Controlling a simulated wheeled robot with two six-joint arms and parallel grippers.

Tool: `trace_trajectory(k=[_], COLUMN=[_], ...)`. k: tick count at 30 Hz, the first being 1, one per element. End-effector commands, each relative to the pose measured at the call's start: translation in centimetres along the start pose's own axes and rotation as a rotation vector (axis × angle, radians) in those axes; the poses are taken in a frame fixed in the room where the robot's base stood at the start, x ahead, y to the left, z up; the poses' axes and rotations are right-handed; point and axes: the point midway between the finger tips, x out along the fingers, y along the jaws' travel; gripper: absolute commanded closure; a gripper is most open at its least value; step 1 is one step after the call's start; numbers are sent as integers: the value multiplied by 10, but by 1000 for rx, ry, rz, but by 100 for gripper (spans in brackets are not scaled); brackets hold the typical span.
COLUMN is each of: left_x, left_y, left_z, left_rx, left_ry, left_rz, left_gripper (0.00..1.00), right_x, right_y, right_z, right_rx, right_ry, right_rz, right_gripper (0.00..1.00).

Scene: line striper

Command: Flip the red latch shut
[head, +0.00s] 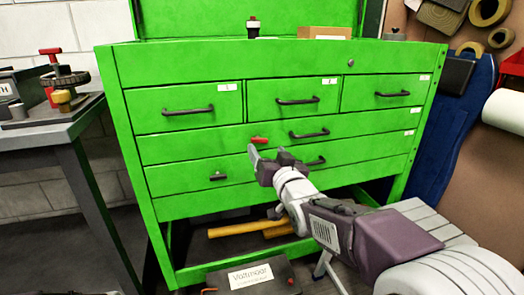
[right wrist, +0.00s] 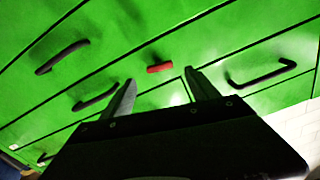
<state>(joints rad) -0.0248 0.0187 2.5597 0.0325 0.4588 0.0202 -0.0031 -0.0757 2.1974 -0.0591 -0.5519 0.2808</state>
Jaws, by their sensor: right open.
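The red latch (head: 259,140) is a small red bar on the front of the green tool chest (head: 230,152), on the wide drawer below the row of small drawers. It lies nearly level in the head view. My right gripper (head: 267,153) is open and empty, just below and in front of the latch. In the right wrist view the latch (right wrist: 160,67) shows between and just beyond the spread fingertips of my right gripper (right wrist: 160,78). I cannot tell whether a finger touches it. My left gripper is not in view.
Dark drawer handles stick out around the latch, one to its right (head: 309,133) and one below left (head: 218,177). A grey workbench (head: 40,135) stands at the left. A dark box (head: 255,276) lies on the floor in front of the chest. Blue cloth (head: 455,120) hangs at the right.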

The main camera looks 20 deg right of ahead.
Motion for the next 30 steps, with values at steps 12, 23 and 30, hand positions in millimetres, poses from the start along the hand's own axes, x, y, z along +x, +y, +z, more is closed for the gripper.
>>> trace_trajectory(k=[12,23,30], left_x=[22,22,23], left_y=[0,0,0], left_z=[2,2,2], left_rx=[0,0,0], left_ry=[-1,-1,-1], left_rz=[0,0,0], left_gripper=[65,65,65], right_x=[58,58,58], right_y=[0,0,0], right_z=[2,1,1], right_rx=[0,0,-73], right_ry=[0,0,0], right_rz=[-1,0,0], right_gripper=[31,70,93])
